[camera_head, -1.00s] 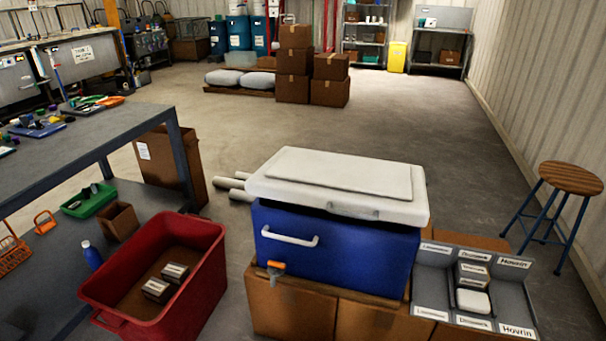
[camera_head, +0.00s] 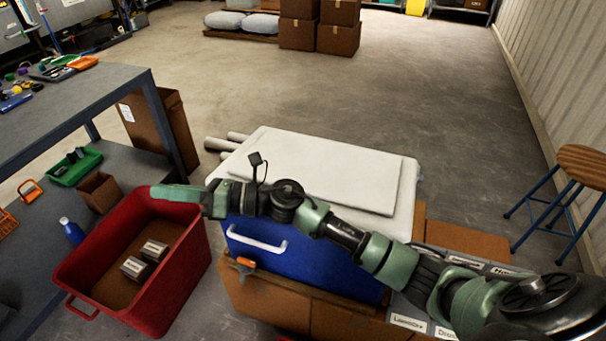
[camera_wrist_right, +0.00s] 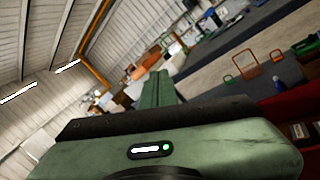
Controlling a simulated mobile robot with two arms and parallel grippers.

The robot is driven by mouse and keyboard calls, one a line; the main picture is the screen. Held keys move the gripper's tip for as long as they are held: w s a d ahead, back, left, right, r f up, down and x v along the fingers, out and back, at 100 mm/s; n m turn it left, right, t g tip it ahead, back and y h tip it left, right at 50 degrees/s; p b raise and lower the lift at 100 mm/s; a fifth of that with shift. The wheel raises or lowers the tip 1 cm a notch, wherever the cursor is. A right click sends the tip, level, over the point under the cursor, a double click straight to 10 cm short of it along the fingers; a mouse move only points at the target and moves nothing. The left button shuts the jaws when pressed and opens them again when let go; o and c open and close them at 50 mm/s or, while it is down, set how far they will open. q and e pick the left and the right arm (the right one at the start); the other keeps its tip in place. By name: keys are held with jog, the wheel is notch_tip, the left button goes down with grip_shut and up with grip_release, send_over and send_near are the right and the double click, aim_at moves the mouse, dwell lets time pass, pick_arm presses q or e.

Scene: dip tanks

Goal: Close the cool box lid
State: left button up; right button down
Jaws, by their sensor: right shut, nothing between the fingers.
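The cool box (camera_head: 340,273) is blue with a white front handle and stands on cardboard boxes. Its white lid (camera_head: 340,172) lies over the top; my right arm crosses in front of its front edge, so I cannot tell whether it sits fully down. My right gripper (camera_head: 165,193) is shut and empty, left of the cool box and over the far rim of the red bin. It also shows in the right wrist view, fingers together (camera_wrist_right: 157,88). My left gripper is not in view.
The red bin (camera_head: 193,268) holds small labelled blocks (camera_head: 144,260). A grey workbench (camera_head: 85,105) stands at the left and a wooden stool (camera_head: 582,165) at the right. A labelled grey tray (camera_head: 408,318) sits right of the cool box.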

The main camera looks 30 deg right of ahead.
jog(key=s+a+r+n+g+h, duration=0.3)
jog(key=s+n+g, duration=0.35)
jog(key=n, duration=0.85)
jog(key=w+d+f+n+h+p, duration=0.1)
jog(key=w+d+n+h, duration=0.2)
jog(key=d+h, duration=0.9)
jog(key=w+d+n+h, duration=0.2)
jog(key=w+d+h, duration=0.15)
jog(key=d, duration=1.65)
jog(key=shift+g+h, duration=0.25)
jog(key=shift+g, duration=0.2)
jog(key=f+p, duration=0.1)
jog(key=f, duration=0.3)
jog(key=f+p, duration=0.2)
jog(key=f, duration=0.2)
jog(key=f+p, duration=0.1)
jog(key=f, duration=0.3)
jog(key=shift+w+d+p, duration=0.1)
jog(key=shift+d+p, duration=0.2)
jog(key=shift+f, duration=0.55)
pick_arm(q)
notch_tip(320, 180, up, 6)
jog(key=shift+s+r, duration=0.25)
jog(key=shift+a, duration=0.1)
